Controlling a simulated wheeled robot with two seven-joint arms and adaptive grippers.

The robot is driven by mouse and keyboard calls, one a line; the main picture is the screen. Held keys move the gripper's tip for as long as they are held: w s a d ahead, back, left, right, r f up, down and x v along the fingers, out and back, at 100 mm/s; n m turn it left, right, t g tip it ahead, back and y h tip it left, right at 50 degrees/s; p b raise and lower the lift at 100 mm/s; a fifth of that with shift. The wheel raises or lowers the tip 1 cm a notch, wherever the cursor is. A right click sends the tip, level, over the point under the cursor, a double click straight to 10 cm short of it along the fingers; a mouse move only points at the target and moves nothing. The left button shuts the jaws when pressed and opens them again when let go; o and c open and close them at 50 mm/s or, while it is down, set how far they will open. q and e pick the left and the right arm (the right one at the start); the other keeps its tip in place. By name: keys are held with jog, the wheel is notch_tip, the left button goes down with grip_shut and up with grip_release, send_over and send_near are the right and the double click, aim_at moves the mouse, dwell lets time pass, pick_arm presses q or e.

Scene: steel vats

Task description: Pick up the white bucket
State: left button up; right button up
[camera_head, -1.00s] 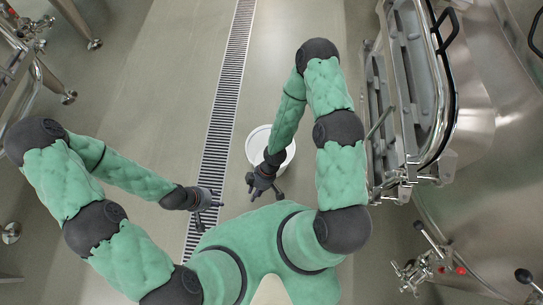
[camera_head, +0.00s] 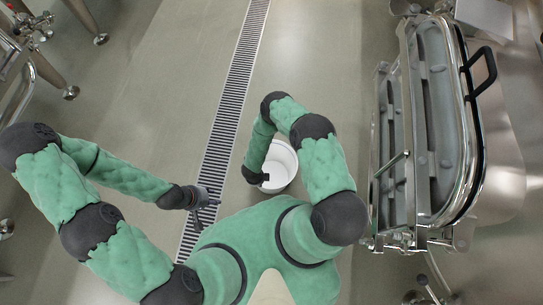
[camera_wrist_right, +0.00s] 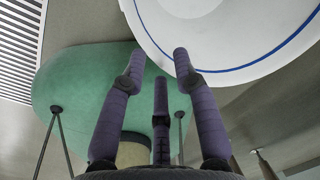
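The white bucket (camera_head: 283,161) stands on the floor in front of me, partly covered by my right forearm and wrist. My right gripper is mostly hidden behind its dark wrist in the head view, at the bucket's lower left side. In the right wrist view my right gripper (camera_wrist_right: 160,65) has its three fingers spread and empty. The bucket's white round shape with a blue line (camera_wrist_right: 225,35) fills the top right there, just beyond the fingertips; contact is unclear. My left gripper (camera_head: 208,203) is open and empty over the floor drain, left of the bucket.
A long floor drain grate (camera_head: 224,125) runs left of the bucket. A steel vat with an open oval hatch (camera_head: 440,120) and black handle stands to the right. Steel legs and pipes (camera_head: 72,92) stand at upper left. The floor beyond the bucket is clear.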

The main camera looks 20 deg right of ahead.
jog(key=f, duration=0.2)
jog(key=f+b, duration=0.2)
jog(key=f, duration=0.1)
jog(key=shift+w+d+f, duration=0.25)
jog(key=shift+f, duration=0.1)
jog(key=f+b, duration=0.1)
jog(key=f, duration=0.1)
jog(key=f+b, duration=0.2)
jog(key=f, duration=0.1)
jog(key=shift+w+d, duration=0.1)
jog(key=shift+w, duration=0.1)
grip_shut()
jog(key=shift+w, duration=0.1)
